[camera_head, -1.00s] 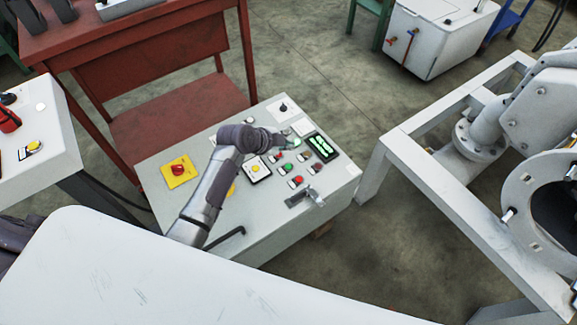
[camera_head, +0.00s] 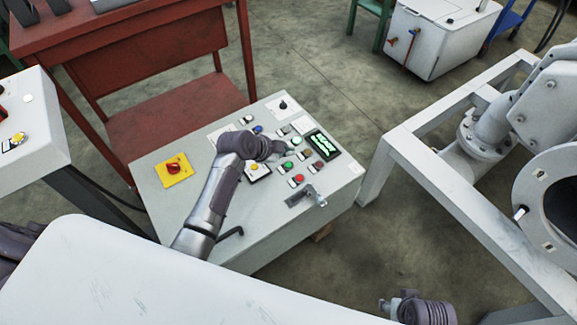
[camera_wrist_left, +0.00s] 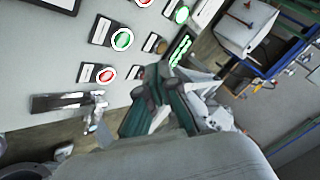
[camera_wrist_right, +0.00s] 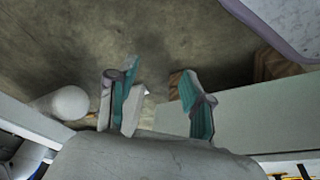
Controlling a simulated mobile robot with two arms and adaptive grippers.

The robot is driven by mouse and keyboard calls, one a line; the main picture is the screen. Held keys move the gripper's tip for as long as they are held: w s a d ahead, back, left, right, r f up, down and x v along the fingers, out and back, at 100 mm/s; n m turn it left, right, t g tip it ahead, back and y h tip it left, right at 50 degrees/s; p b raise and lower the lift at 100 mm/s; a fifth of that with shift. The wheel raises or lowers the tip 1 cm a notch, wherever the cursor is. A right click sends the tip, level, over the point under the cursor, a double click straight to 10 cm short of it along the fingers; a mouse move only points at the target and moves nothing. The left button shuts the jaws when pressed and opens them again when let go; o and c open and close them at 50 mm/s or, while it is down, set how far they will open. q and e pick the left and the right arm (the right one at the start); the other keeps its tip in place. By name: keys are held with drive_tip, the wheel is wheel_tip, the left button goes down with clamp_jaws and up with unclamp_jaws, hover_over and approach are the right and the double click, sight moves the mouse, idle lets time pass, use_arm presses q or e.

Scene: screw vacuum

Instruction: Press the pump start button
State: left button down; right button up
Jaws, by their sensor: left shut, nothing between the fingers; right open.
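A grey control panel (camera_head: 262,200) carries several coloured push buttons, among them a green button (camera_head: 296,140), another green button (camera_head: 287,166) and a red button (camera_head: 298,179). Their labels are too small to read, so I cannot tell which is pump start. My left gripper (camera_head: 283,149) is shut and empty, hovering over the button rows beside the upper green button. In the left wrist view its fingers (camera_wrist_left: 158,92) are together, with a green button (camera_wrist_left: 122,40) and a red one (camera_wrist_left: 106,74) beyond. My right gripper (camera_wrist_right: 160,92) is open and empty, away from the panel.
A lit green display (camera_head: 322,146) and a metal handle (camera_head: 308,195) are on the panel. A yellow plate with a red knob (camera_head: 175,170) lies left. A white frame with pump parts (camera_head: 430,185) stands right, and a red table (camera_head: 165,115) behind.

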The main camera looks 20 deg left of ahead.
sight(287, 166)
use_arm(q)
wheel_tip(287, 166, down, 4)
drive_tip(key=shift+r+b, duration=0.25)
drive_tip(key=shift+b, duration=1)
drive_tip(key=shift+f, duration=0.15)
use_arm(e)
drive_tip(key=w+v, duration=0.1)
drive_tip(key=v, duration=0.9)
drive_tip(key=shift+r+t, duration=0.3)
drive_tip(key=shift+r, duration=0.25)
drive_tip(key=shift+d, duration=0.1)
use_arm(q)
drive_tip(key=shift+f, duration=0.1)
use_arm(e)
drive_tip(key=shift+f, duration=0.1)
use_arm(q)
drive_tip(key=shift+f+b, duration=0.35)
use_arm(e)
drive_tip(key=shift+f, duration=0.15)
